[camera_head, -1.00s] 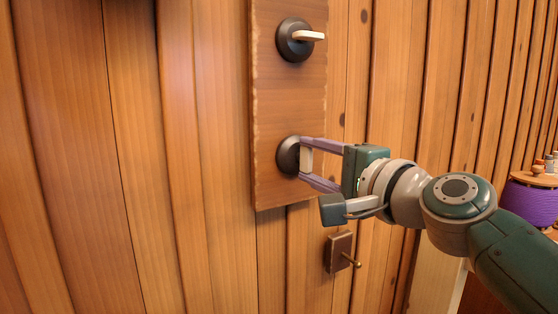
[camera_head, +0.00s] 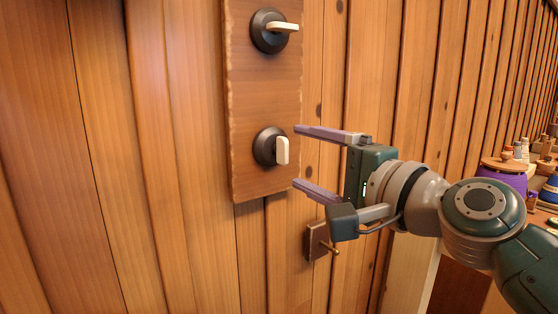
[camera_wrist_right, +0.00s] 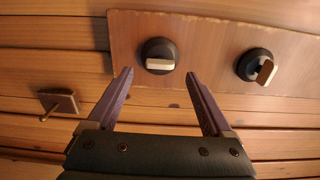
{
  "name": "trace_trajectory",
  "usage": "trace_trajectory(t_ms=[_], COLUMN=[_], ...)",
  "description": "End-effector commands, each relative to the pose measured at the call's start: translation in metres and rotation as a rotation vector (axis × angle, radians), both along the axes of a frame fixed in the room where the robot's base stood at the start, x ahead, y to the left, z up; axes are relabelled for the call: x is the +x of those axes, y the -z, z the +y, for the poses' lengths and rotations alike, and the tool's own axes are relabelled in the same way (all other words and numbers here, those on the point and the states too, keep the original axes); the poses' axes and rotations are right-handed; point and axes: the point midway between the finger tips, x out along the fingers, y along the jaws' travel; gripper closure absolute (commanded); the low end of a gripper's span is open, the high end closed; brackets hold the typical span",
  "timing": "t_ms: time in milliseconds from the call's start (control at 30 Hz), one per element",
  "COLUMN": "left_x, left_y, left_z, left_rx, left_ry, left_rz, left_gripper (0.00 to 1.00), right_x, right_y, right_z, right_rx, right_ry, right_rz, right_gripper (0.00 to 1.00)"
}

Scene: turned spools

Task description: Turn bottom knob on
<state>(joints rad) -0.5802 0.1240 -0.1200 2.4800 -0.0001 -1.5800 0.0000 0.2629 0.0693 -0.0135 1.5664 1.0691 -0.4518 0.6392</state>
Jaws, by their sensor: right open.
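The bottom knob (camera_head: 264,147) is a dark round base with a pale bar handle (camera_head: 282,150) standing upright. It is mounted low on a brown wooden board (camera_head: 250,90). My right gripper (camera_head: 298,157) is open and empty, just right of the knob and apart from it. Its purple fingers point at the board, one above and one below the handle's level. In the right wrist view the bottom knob (camera_wrist_right: 159,50) shows beyond and between the fingertips of the right gripper (camera_wrist_right: 160,74). My left gripper is out of view.
The top knob (camera_head: 268,31) has its handle lying sideways; it also shows in the wrist view (camera_wrist_right: 250,66). A small wooden block with a brass peg (camera_head: 318,242) is below the board. A purple spool (camera_head: 505,180) stands among small items at the right.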

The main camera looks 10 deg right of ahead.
Motion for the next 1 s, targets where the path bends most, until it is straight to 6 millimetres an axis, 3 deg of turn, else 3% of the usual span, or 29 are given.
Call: trace_trajectory(t_ms=[100, 300, 800, 900, 1000], left_x=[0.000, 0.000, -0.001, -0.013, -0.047], left_y=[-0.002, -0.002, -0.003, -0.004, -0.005], left_z=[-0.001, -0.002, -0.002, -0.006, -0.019], left_rx=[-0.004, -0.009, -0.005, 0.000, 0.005], left_ry=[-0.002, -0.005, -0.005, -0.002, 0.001], left_rz=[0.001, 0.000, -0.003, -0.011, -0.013], left_gripper=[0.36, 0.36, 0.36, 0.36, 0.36], right_x=[-0.021, -0.045, -0.052, -0.066, -0.100], right_y=[0.000, 0.001, -0.001, -0.002, -0.002], right_z=[-0.009, -0.019, -0.021, -0.027, -0.041], right_rx=[-0.001, 0.000, 0.002, 0.003, 0.003], right_ry=[0.001, 0.001, 0.000, 0.000, 0.000], right_rz=[0.001, 0.001, -0.002, -0.005, -0.005], right_gripper=[0.15, 0.15, 0.15, 0.15, 0.15])
